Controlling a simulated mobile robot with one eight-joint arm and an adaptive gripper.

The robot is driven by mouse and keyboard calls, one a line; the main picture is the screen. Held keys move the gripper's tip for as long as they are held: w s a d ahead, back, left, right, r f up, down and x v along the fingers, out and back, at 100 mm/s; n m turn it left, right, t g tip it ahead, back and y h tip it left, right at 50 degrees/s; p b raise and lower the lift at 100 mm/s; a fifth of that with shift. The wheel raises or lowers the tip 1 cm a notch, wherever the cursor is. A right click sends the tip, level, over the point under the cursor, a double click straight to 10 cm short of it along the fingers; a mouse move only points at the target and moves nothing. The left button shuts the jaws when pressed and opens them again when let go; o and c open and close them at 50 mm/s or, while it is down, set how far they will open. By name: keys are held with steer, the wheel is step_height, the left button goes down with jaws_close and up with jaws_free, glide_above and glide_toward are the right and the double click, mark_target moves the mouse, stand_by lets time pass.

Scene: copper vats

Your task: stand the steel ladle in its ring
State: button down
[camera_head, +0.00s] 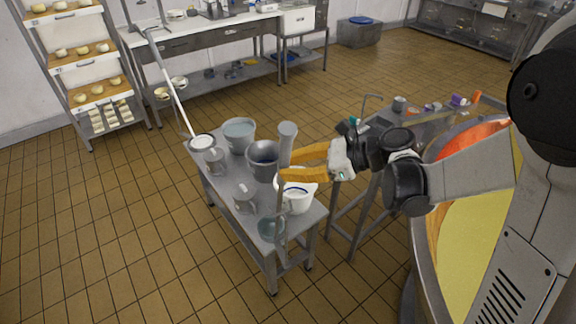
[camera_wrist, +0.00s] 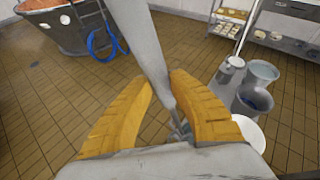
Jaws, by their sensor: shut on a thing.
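My gripper (camera_head: 304,164) has yellow fingers and is shut on a long grey steel tool (camera_head: 287,136), which I take to be the steel ladle. It is held nearly upright over the right side of a small steel table (camera_head: 222,190). Its upper part is thick and its thin lower part runs down past the fingers toward the table's front end. In the wrist view the ladle (camera_wrist: 145,45) passes between the two fingers. Its lower end is hard to make out, and I cannot tell if it touches anything. I cannot pick out the ring with certainty.
A large vat (camera_head: 425,240) stands right.

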steer(key=shift+w+r, duration=0.1)
steer(key=shift+w, duration=0.1)
steer(key=shift+w+r, duration=0.1)
steer(key=shift+w, duration=0.05)
stand_by(0.3)
steer(key=shift+w+d+r, duration=0.1)
steer(key=shift+w, duration=0.25)
stand_by(0.3)
steer(key=c, duration=1.2)
jaws_free()
steer(key=shift+c, duration=0.2)
steer(key=shift+d, duration=0.1)
steer(key=v, duration=1.2)
